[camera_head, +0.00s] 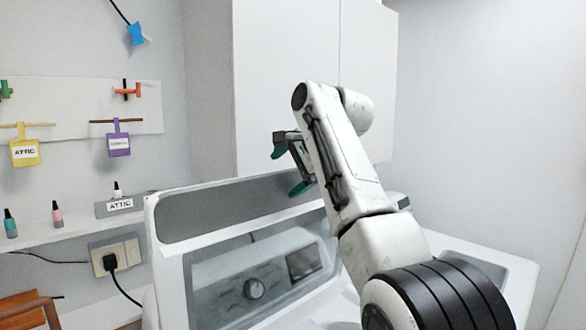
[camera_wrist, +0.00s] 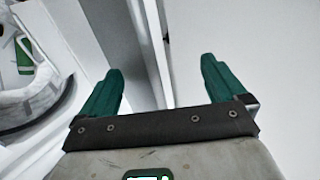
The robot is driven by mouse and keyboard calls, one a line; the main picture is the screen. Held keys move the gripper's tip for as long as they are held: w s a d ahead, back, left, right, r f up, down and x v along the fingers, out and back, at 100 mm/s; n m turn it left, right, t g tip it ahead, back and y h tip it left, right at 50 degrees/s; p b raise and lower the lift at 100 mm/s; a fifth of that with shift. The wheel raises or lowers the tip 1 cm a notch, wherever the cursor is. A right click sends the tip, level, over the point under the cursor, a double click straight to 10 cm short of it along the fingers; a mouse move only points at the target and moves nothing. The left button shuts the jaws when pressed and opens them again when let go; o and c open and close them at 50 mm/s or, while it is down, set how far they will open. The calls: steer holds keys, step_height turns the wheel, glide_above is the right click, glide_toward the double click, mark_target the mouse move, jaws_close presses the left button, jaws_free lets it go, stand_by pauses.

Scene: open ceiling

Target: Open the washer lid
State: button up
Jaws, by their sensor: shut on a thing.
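The washer lid (camera_head: 152,235), a white frame with a grey window, stands raised at a steep tilt on the washer. My arm hides the lid's right end.
White cabinets (camera_head: 288,85) hang close behind my gripper. A shelf (camera_head: 70,232) with small bottles and a pegboard (camera_head: 70,108) with tags are at left. A plugged-in outlet (camera_head: 113,257) is below the shelf. Another white top (camera_head: 480,258) lies at right.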

steer(key=shift+s+a+f, duration=0.15)
steer(key=shift+a+f, duration=0.1)
steer(key=shift+a, duration=0.6)
steer(key=shift+c, duration=1)
steer(key=shift+r, duration=0.1)
steer(key=shift+s+d+r+b, duration=0.2)
steer(key=shift+d+r+b, duration=0.1)
steer(key=shift+b, duration=0.1)
steer(key=shift+c, duration=0.4)
steer(key=d+b+v, duration=0.1)
steer(key=b+v, duration=0.2)
steer(key=v, duration=0.7)
steer(key=shift+d, duration=0.3)
steer(key=shift+f, duration=0.1)
